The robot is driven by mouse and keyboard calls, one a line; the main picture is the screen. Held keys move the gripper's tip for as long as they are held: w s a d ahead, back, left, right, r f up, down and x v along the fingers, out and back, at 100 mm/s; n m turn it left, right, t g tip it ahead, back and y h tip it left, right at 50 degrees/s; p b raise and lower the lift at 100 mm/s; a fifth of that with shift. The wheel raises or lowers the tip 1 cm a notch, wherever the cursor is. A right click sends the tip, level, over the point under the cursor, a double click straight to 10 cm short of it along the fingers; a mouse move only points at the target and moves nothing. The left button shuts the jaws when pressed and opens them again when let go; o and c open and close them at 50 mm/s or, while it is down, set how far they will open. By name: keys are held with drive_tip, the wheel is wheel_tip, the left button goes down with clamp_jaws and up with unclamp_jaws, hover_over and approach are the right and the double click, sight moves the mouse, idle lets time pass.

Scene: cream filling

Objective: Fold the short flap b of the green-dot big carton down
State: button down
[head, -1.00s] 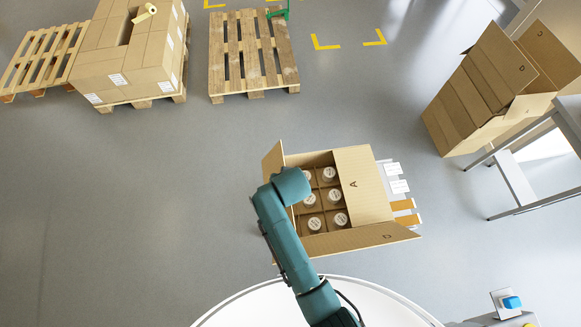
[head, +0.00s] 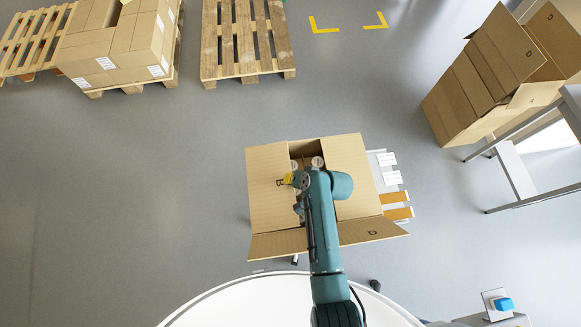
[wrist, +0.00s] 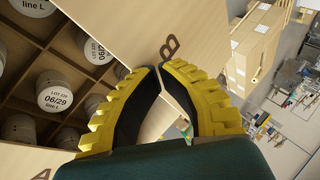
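The green-dot big carton (head: 367,228) stands open in the middle of the head view, with white-lidded jars (head: 317,162) in its dividers. The left short flap, marked B (wrist: 168,47) in the wrist view, leans inward over the left part of the opening (head: 266,205); I cannot tell if it is fully flat. The opposite short flap (head: 352,165) lies inward over the right part. My gripper (head: 286,181) is at flap B near its inner edge. In the wrist view its yellow fingers (wrist: 159,72) come together at the tips with nothing visibly held between them.
The long front flap (head: 372,229) is spread outward. A side stand with white labels and orange strips (head: 397,205) is at the carton's right. Another open carton (head: 470,90) and a table (head: 520,190) stand farther right. Floor to the left is clear.

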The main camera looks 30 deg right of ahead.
drive_tip(key=shift+s+d+f+b, duration=0.15)
drive_tip(key=shift+f+b, duration=0.15)
drive_tip(key=shift+f, duration=0.3)
drive_tip(key=shift+w+d+f+b, duration=0.1)
drive_tip(key=shift+f+b, duration=0.2)
drive_tip(key=shift+f, duration=0.35)
drive_tip(key=shift+a+f, duration=0.3)
drive_tip(key=shift+a, duration=0.3)
wheel_tip(320, 180, up, 5)
drive_tip(key=p, duration=0.4)
drive_tip(key=shift+d+r+p, duration=0.1)
drive_tip(key=shift+r+p, duration=0.1)
drive_tip(key=shift+p, duration=0.2)
drive_tip(key=s+d+r+b, duration=0.1)
drive_tip(key=s+d+r, duration=0.2)
drive_tip(key=s+d, duration=0.3)
drive_tip(key=shift+d, duration=0.55)
